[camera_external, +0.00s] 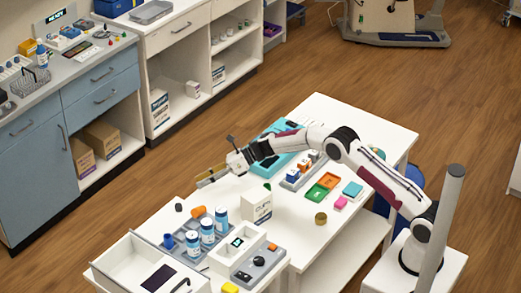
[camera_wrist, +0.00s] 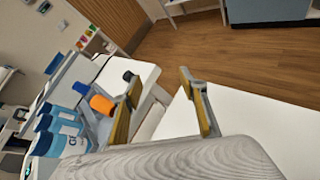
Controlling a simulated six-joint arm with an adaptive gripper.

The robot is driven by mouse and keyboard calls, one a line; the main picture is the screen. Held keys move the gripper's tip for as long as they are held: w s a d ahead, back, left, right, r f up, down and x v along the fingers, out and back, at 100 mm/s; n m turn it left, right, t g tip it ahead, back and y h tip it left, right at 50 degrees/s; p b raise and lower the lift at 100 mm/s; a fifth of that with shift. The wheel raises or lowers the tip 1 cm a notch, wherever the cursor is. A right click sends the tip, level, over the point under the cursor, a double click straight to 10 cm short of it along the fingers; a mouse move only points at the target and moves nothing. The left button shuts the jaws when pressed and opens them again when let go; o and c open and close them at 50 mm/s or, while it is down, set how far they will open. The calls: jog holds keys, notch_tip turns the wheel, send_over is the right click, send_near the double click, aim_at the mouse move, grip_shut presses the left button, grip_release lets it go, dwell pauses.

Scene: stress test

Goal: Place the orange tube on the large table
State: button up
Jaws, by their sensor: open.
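The orange tube (camera_external: 198,211) lies in a grey tray (camera_external: 181,226) beside white bottles with blue caps. In the wrist view, the orange tube (camera_wrist: 102,104) is just left of the left finger, outside the jaws, and partly hidden by it. My gripper (camera_external: 204,178) is open and empty, raised above and beyond the tray; its fingers also show in the wrist view (camera_wrist: 160,76), with nothing between them. The large table (camera_external: 370,127) is the white one under my arm; its white top (camera_wrist: 270,130) fills the right of the wrist view.
Bottles (camera_external: 207,230) stand upright in the tray. A white carton (camera_external: 257,205) is close to the tray's right. The large table also holds a rack (camera_external: 303,172), green and orange trays (camera_external: 323,187) and small blocks. Its front right part has bare room.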

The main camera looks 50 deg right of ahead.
jog(key=s+a+r+n+g+y, duration=0.25)
jog(key=s+n, duration=0.25)
jog(key=n, duration=0.3)
jog(key=n+g, duration=0.4)
jog(key=n, duration=0.2)
send_near(202, 208)
jog(key=a, duration=0.2)
jog(key=shift+s+a+f, duration=0.1)
jog(key=shift+a, duration=0.1)
jog(key=shift+x, duration=1.35)
jog(key=shift+a+f, duration=0.1)
jog(key=shift+w+f+x, duration=0.1)
jog(key=shift+w+x, duration=0.05)
jog(key=shift+x, duration=1.05)
jog(key=shift+w+f+x, duration=0.15)
jog(key=shift+w+x, duration=0.05)
jog(key=shift+x, duration=1.05)
